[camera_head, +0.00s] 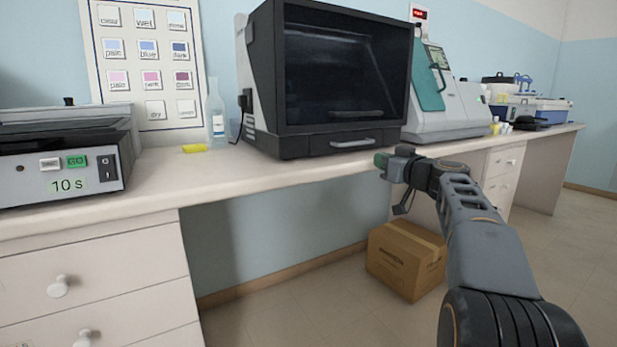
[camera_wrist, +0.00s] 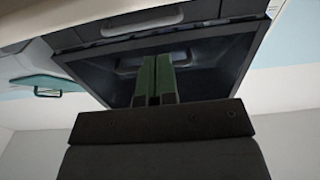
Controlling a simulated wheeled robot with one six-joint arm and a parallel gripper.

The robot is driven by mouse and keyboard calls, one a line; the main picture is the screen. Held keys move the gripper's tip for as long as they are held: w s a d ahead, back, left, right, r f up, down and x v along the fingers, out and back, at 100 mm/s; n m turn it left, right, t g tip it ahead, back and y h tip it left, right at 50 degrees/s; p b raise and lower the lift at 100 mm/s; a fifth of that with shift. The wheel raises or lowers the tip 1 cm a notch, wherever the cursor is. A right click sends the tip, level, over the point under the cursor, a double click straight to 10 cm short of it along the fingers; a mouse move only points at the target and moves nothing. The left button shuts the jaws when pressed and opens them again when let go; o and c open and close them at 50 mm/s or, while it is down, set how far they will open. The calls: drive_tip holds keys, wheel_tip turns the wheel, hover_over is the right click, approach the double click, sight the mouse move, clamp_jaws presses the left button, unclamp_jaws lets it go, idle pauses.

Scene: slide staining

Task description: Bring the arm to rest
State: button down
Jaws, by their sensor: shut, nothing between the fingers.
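My arm reaches out from the lower right in the head view, in front of the bench edge. My gripper (camera_head: 381,160) is at its end, below and to the right of the dark cabinet (camera_head: 345,75). In the wrist view my gripper (camera_wrist: 158,62) shows two green fingers pressed together with nothing between them. The cabinet's front and its handle fill the area beyond the fingers there. The gripper appears apart from the cabinet and the bench.
The bench (camera_head: 240,180) runs across the view. A device with a 10 s display (camera_head: 68,185) stands at left, a bottle (camera_head: 216,115) and yellow item (camera_head: 195,148) beside the cabinet. A grey-teal machine (camera_head: 450,105) stands at right. A cardboard box (camera_head: 400,262) is on the floor.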

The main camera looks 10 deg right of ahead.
drive_tip(key=s+a+r+m+g+p, duration=0.1)
drive_tip(key=s+a+r+g+p, duration=0.25)
drive_tip(key=s+a+p, duration=0.55)
drive_tip(key=s+a+r+m+g+p, duration=0.1)
drive_tip(key=s+a+r+g+p, duration=0.3)
drive_tip(key=p, duration=1)
drive_tip(key=s+a+r+g+h+p, duration=0.1)
drive_tip(key=s+a+g+h+p, duration=0.1)
drive_tip(key=s+p, duration=0.6)
drive_tip(key=s+a+r+m+g+h+p, duration=0.1)
drive_tip(key=s+g+h+p, duration=0.2)
drive_tip(key=s+p, duration=0.5)
drive_tip(key=shift+a+r+g+h+p, duration=0.35)
drive_tip(key=shift+g+p, duration=0.3)
drive_tip(key=shift+p, duration=0.85)
drive_tip(key=shift+m, duration=0.3)
